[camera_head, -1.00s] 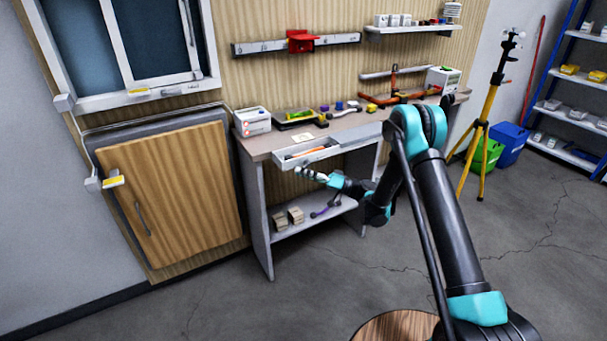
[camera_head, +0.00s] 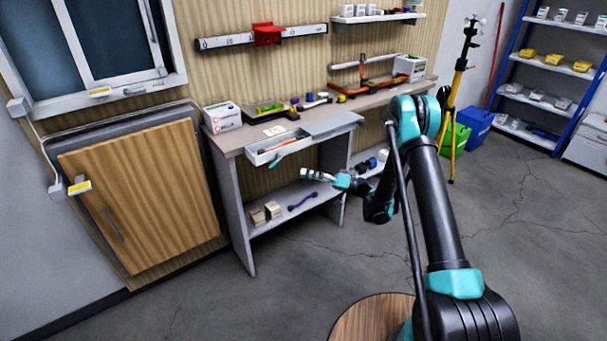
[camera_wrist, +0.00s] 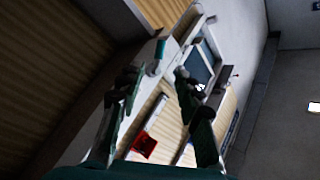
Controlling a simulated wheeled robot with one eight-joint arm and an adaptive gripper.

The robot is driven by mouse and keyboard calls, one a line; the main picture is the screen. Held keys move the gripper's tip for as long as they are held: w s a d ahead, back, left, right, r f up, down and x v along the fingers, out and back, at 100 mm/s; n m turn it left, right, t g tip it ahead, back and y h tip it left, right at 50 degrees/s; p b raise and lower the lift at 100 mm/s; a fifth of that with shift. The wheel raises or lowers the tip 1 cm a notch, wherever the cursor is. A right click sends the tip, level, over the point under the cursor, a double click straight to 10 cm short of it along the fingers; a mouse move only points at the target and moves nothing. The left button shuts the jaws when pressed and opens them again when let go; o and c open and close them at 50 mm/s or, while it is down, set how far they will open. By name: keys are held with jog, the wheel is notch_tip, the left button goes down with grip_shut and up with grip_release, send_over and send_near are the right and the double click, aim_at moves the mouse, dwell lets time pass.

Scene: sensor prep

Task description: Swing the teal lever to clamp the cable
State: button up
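A small teal piece (camera_head: 276,160), which may be the lever, shows at the front of the open drawer (camera_head: 330,125) under the workbench top. A teal patch on a pale edge (camera_wrist: 160,50) shows in the wrist view beyond my fingers; I cannot tell whether it is the same piece. My gripper (camera_head: 307,175) is in front of the bench, right of and below the teal piece, apart from it. In the wrist view my gripper's fingers (camera_wrist: 155,77) stand apart with nothing held between them. I cannot make out a cable or clamp for certain.
The workbench (camera_head: 230,140) carries a white box (camera_head: 222,117), tools and an orange-red frame (camera_head: 378,84). Its lower shelf (camera_head: 325,190) holds wooden blocks (camera_head: 265,213) and a purple-ended tool (camera_head: 302,201). The floor in front is clear. A yellow tripod (camera_head: 455,100) stands at right.

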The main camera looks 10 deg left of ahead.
jog(key=n+g+h, duration=0.2)
jog(key=g+h, duration=0.1)
send_near(275, 162)
jog(key=f+x, duration=0.1)
jog(key=x, duration=0.7)
jog(key=shift+s+f, duration=0.2)
jog(key=shift+f, duration=0.05)
dwell(0.4)
jog(key=shift+a, duration=0.1)
grip_shut()
